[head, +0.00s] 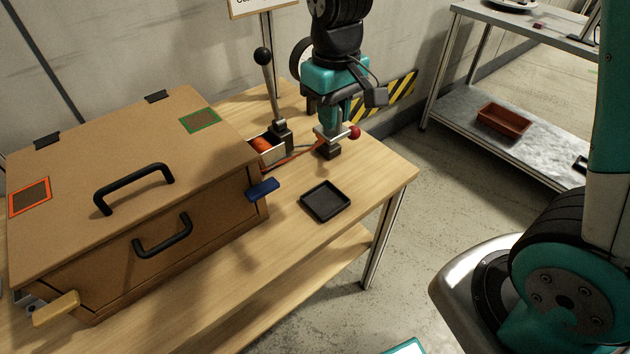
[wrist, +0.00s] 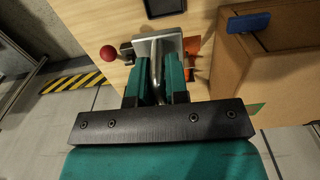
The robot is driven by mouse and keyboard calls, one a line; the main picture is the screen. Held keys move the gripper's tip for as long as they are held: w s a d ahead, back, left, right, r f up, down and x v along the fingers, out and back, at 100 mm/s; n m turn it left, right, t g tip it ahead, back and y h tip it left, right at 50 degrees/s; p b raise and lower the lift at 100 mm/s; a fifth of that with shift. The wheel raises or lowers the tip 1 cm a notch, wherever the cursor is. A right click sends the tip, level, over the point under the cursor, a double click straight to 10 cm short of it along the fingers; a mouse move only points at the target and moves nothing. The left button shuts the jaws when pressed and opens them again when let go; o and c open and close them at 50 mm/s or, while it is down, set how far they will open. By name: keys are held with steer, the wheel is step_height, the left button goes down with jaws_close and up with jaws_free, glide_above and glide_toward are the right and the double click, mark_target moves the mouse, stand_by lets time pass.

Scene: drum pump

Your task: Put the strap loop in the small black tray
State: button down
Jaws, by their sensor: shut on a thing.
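The small black tray (head: 325,201) lies flat and empty on the wooden table, in front of my gripper. Its edge also shows at the top of the wrist view (wrist: 165,7). My gripper (head: 331,126) points down at the table's back right. In the wrist view my gripper (wrist: 158,82) is shut on a curved grey metal bar (wrist: 158,92) by a metal plate with a red ball knob (head: 354,132). An orange strap (head: 298,152) runs beside it, partly hidden. I cannot tell whether it forms the strap loop.
A large brown box (head: 110,175) with black handles fills the table's left. A lever with a black knob (head: 263,56) stands left of my gripper, beside a metal bin (head: 270,158) holding something orange. The table's front right is clear.

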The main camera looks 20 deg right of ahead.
steer(key=shift+w+a+f, duration=0.1)
steer(key=shift+a, duration=0.1)
step_height(320, 180, down, 19)
steer(key=shift+w+a+f+b, duration=0.1)
steer(key=shift+b, duration=0.25)
steer(key=c, duration=1.6)
jaws_free()
steer(key=shift+f, duration=0.15)
steer(key=o, duration=0.5)
